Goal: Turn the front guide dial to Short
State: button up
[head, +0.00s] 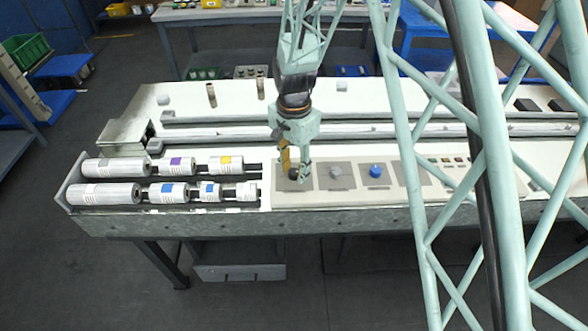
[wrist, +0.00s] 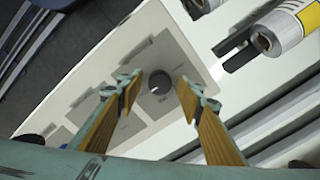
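A black dial (wrist: 160,82) with a light pointer mark sits on a grey square plate of the control panel (head: 407,180). In the wrist view it lies between the two fingers of my gripper (wrist: 157,88), with a gap on each side. My gripper (head: 295,174) points down over the left end of the panel and is open and empty. In the head view it partly hides the black dial. A grey dial (head: 337,172) and a blue dial (head: 377,171) stand to its right. The labels are too small to read, so I cannot tell which dial is the front guide.
Two rows of white rolls (head: 117,166) lie on rods left of the panel; one roll end (wrist: 290,30) shows close by in the wrist view. Long rails (head: 220,137) run behind the panel. Several dark buttons (head: 460,160) are at the panel's right, partly behind my lattice structure.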

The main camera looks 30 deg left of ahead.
aim_at(295, 171)
jog(key=shift+r, duration=0.1)
dwell(0.3)
notch_tip(295, 171, up, 12)
dwell(0.8)
dwell(0.4)
jog(key=shift+d, duration=0.1)
